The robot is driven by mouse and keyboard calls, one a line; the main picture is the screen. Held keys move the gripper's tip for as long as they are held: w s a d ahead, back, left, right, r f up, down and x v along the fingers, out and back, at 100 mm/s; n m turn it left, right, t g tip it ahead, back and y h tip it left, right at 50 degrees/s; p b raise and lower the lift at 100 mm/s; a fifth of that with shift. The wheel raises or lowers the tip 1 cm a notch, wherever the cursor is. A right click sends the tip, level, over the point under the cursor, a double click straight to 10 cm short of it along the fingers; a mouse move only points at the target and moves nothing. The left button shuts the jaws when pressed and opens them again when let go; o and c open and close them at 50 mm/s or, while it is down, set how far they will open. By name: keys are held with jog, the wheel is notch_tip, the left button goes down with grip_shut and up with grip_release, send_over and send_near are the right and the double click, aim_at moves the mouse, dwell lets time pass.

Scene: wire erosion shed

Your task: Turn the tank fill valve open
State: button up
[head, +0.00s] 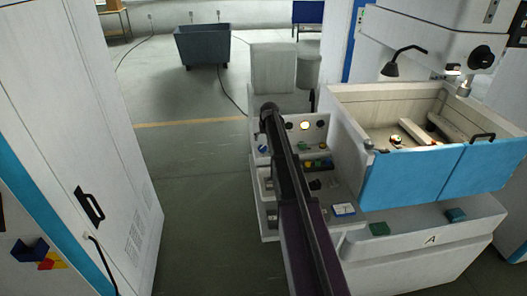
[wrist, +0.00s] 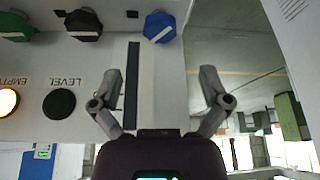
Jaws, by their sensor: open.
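In the wrist view the control panel appears upside down. It has a blue knob (wrist: 159,27), a black knob (wrist: 84,25) and a green knob (wrist: 15,26), each with a white bar. I cannot read which is the tank fill valve. My gripper (wrist: 161,74) is open and empty, its fingers apart, with the blue knob beyond the gap between them. In the head view my gripper (head: 268,110) is at the far end of my arm, over the panel; its fingers are not clear there. The blue knob (head: 262,148) shows just left of my arm.
A lit lamp (wrist: 8,102) marked EMPTY and a dark lamp (wrist: 59,103) marked LEVEL sit on the panel. The machine tank with blue doors (head: 410,178) stands to the right. A white cabinet (head: 75,130) is at left. Floor between them is clear; a grey bin (head: 202,45) stands farther back.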

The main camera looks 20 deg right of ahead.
aim_at(263, 148)
jog(key=shift+b+x, duration=3.5)
jog(key=shift+x, duration=0.6)
